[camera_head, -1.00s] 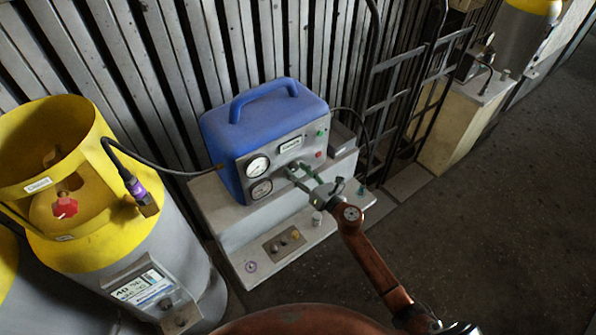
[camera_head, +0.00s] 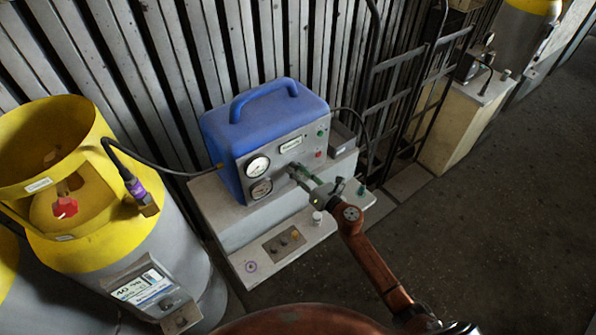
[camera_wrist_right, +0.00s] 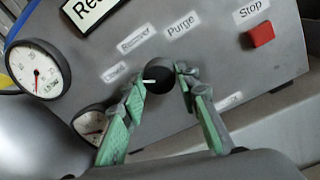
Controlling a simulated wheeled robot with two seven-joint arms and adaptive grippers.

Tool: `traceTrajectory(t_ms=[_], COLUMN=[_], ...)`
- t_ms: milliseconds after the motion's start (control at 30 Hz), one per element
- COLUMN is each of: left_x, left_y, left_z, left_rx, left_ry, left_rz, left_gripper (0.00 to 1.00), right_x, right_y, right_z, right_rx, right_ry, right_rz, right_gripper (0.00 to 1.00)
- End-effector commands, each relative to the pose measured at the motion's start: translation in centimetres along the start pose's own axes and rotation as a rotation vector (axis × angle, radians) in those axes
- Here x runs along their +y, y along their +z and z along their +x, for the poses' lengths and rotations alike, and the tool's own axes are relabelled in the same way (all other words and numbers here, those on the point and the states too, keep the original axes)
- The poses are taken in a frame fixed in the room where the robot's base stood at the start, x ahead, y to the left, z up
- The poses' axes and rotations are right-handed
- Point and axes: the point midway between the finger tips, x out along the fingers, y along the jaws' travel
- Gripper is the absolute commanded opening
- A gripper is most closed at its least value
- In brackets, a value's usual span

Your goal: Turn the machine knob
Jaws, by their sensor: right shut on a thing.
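The machine is a blue-cased unit (camera_head: 262,125) with a carrying handle and a grey front panel. Its black knob (camera_wrist_right: 158,76) shows in the right wrist view, with a white pointer mark aimed left and labels such as "Recover" and "Purge" around it. My right gripper (camera_head: 298,172) is at the panel; in the right wrist view its green-padded fingers (camera_wrist_right: 164,84) are on either side of the knob, shut on it. In the head view the fingers mostly hide the knob. My left gripper is not in view.
Two gauges, the upper one (camera_head: 257,166), are left of the knob. A red Stop button (camera_wrist_right: 261,34) is to its right. The machine stands on a grey stepped base (camera_head: 222,225). A yellow-topped gas cylinder (camera_head: 170,235) stands at left. Floor at right is clear.

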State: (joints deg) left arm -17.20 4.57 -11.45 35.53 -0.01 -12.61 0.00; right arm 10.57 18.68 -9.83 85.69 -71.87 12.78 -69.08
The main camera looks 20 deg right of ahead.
Motion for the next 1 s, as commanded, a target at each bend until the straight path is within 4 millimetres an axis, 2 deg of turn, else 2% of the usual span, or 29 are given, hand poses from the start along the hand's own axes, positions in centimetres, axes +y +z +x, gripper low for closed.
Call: traceTrajectory(t_ms=[367, 1000], left_x=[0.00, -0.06], left_y=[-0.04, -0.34], left_z=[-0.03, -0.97], left_rx=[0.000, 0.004], left_ry=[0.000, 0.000], left_rz=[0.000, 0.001], left_gripper=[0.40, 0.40], right_x=[-0.06, 0.02], right_y=[-0.06, -0.08], right_z=[-0.02, -0.02], right_rx=[-0.011, -0.050], right_ry=[0.002, 0.014], right_rz=[0.184, 0.784], right_gripper=[0.05, 0.05])
